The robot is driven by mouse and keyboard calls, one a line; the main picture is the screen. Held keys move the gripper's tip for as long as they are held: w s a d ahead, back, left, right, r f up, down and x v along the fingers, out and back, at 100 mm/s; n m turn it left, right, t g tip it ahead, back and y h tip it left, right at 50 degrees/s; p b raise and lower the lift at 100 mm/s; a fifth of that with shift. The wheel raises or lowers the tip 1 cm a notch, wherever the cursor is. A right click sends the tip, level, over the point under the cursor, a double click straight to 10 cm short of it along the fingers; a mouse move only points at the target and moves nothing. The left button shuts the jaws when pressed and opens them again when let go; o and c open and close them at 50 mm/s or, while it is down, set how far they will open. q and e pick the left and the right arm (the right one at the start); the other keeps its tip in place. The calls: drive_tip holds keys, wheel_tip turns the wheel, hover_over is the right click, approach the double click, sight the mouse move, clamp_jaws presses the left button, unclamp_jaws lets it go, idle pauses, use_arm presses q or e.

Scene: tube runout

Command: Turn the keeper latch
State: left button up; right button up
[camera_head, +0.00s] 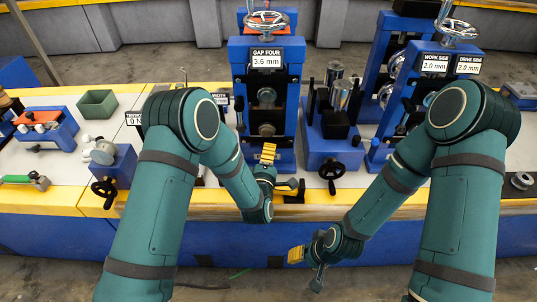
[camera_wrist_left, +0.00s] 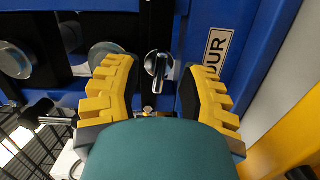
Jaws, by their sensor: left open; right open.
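The keeper latch is a small chrome lever (camera_wrist_left: 158,65) on the blue face of the GAP FOUR stand (camera_head: 238,100). In the left wrist view it sits between my left gripper's yellow fingers, with a gap visible on both sides. In the head view I cannot make the latch out behind my left gripper (camera_head: 268,152). My left gripper is open and empty, at the lower front of the stand. My right gripper (camera_head: 296,254) is open and empty, low in front of the bench's front edge, away from the stand.
A blue unit with a black handwheel (camera_head: 332,170) stands right of the GAP FOUR stand. Another handwheel (camera_head: 104,188) is at the left. A green bin (camera_head: 97,104) and red-topped rack (camera_head: 40,118) sit on the white bench top. The yellow bench edge (camera_head: 40,198) runs along the front.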

use_arm(q)
drive_tip(key=shift+s, duration=2.85)
drive_tip(key=s+a, duration=0.1)
drive_tip(key=s, duration=0.7)
drive_tip(key=s+a+f+m+g, duration=0.2)
drive_tip(key=a+f+m+g, duration=0.3)
drive_tip(key=f+m+g, duration=0.4)
drive_tip(key=s+a+f+m+g, duration=0.2)
drive_tip(key=s+g, duration=0.1)
drive_tip(key=s, duration=0.2)
drive_tip(key=s+a+f+m+g+h, duration=0.1)
drive_tip(key=s+a+f+m+g, duration=0.1)
drive_tip(key=s, duration=0.3)
drive_tip(key=shift+f+m+g, duration=0.3)
drive_tip(key=shift+g, duration=0.6)
use_arm(e)
drive_tip(key=shift+w+d, duration=0.1)
drive_tip(key=shift+w, duration=0.45)
